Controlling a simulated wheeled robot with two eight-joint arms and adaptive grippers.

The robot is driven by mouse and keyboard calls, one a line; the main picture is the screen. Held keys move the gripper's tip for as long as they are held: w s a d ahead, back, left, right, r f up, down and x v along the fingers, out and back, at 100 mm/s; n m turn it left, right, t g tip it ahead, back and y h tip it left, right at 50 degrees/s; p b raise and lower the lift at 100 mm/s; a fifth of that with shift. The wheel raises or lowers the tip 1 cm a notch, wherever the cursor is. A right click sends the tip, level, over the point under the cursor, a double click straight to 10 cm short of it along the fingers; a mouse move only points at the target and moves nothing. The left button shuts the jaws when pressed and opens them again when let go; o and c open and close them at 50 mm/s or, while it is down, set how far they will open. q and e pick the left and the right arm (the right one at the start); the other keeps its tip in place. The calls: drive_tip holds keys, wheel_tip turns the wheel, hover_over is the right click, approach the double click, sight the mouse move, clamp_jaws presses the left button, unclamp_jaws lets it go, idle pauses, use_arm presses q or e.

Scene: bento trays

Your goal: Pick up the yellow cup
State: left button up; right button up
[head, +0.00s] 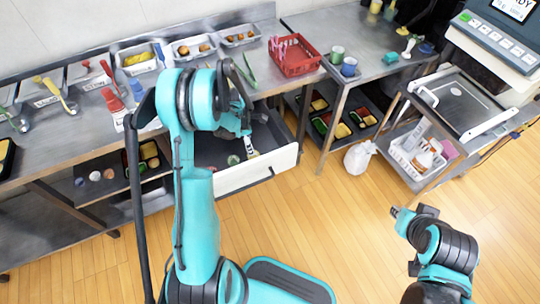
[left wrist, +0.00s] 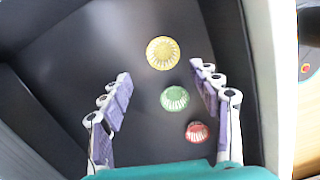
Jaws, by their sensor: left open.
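A yellow fluted cup (left wrist: 163,53) lies on the dark floor of an open drawer, the farthest of a row in the left wrist view. A green cup (left wrist: 174,98) and a red cup (left wrist: 196,132) lie nearer. My left gripper (left wrist: 160,75) is open and empty, its two fingers spread on either side of the row, with the yellow cup just beyond the fingertips. In the head view my left arm reaches down into the drawer (head: 228,181) and hides much of its inside; the green cup (head: 233,160) shows there. My right gripper (head: 397,211) is over the floor, its jaws unclear.
The counter above holds a red basket (head: 293,56), small food trays and utensils. A cart (head: 430,165) stands at the right. The wooden floor in front is open.

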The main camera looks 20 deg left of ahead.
sight(251, 157)
use_arm(q)
drive_tip(key=f, duration=0.1)
drive_tip(key=f+b, duration=0.1)
drive_tip(key=f, duration=0.1)
drive_tip(key=shift+w+d, duration=0.1)
drive_tip(key=shift+d, duration=0.1)
drive_tip(key=f+b, duration=0.1)
drive_tip(key=f, duration=0.1)
drive_tip(key=d+f+b, duration=0.1)
drive_tip(key=f, duration=0.1)
drive_tip(key=shift+f+b, duration=0.15)
drive_tip(key=shift+b, duration=0.2)
drive_tip(key=shift+w+f, duration=0.1)
drive_tip(key=shift+f, duration=0.3)
drive_tip(key=shift+r, duration=0.15)
drive_tip(key=shift+c, duration=0.9)
drive_tip(key=c, duration=0.6)
drive_tip(key=shift+o, duration=0.2)
